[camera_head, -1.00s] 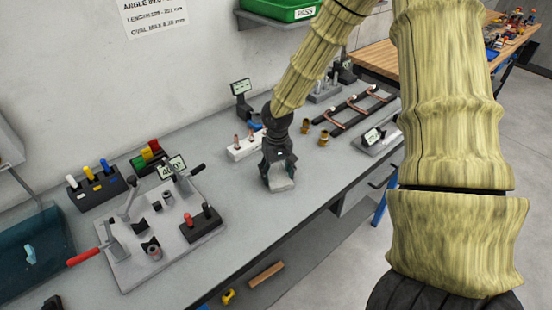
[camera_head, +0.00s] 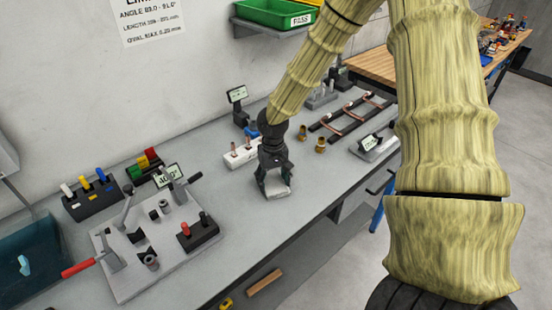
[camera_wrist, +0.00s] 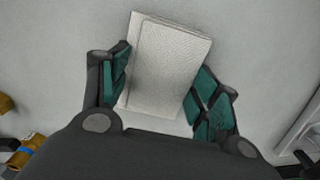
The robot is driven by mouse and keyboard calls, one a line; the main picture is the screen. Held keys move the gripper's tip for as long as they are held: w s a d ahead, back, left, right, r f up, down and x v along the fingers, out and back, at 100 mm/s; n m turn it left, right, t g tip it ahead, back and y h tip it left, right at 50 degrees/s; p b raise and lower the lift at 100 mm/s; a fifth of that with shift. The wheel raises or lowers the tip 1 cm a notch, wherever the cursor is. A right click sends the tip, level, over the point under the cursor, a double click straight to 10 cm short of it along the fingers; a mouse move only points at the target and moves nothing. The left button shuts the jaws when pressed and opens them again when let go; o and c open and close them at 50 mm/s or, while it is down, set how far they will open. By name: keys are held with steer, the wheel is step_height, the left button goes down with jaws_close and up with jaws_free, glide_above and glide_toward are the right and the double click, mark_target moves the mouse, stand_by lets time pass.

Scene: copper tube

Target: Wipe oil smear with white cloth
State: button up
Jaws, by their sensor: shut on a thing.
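The white cloth (camera_wrist: 168,62) is a folded, textured pad held between the green-padded fingers of my gripper (camera_wrist: 162,90) in the wrist view. In the head view my gripper (camera_head: 274,186) points down at the grey bench top, shut on the cloth (camera_head: 277,190). The cloth is at or just above the bench surface; I cannot tell if it touches. No oil smear can be made out in either view.
A bending fixture plate (camera_head: 150,245) with levers stands left on the bench (camera_head: 235,220). A white block with copper pieces (camera_head: 240,155) is just behind my gripper. Brass fittings (camera_head: 320,145) and a rack of copper tubes (camera_head: 350,117) are to the right. The bench front is clear.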

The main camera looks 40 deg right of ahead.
steer(key=shift+d+r+p, duration=0.3)
steer(key=shift+r+p, duration=0.05)
steer(key=shift+w+r+p, duration=0.15)
steer(key=shift+r+p, duration=0.15)
steer(key=shift+r, duration=0.45)
step_height(320, 180, up, 2)
steer(key=shift+a+r+p, duration=0.1)
steer(key=shift+r+p, duration=0.1)
steer(key=shift+p, duration=0.7)
step_height(320, 180, up, 2)
steer(key=shift+r+p, duration=0.1)
steer(key=shift+p, duration=0.8)
steer(key=shift+r+p, duration=0.5)
steer(key=shift+r, duration=0.2)
steer(key=shift+f, duration=0.1)
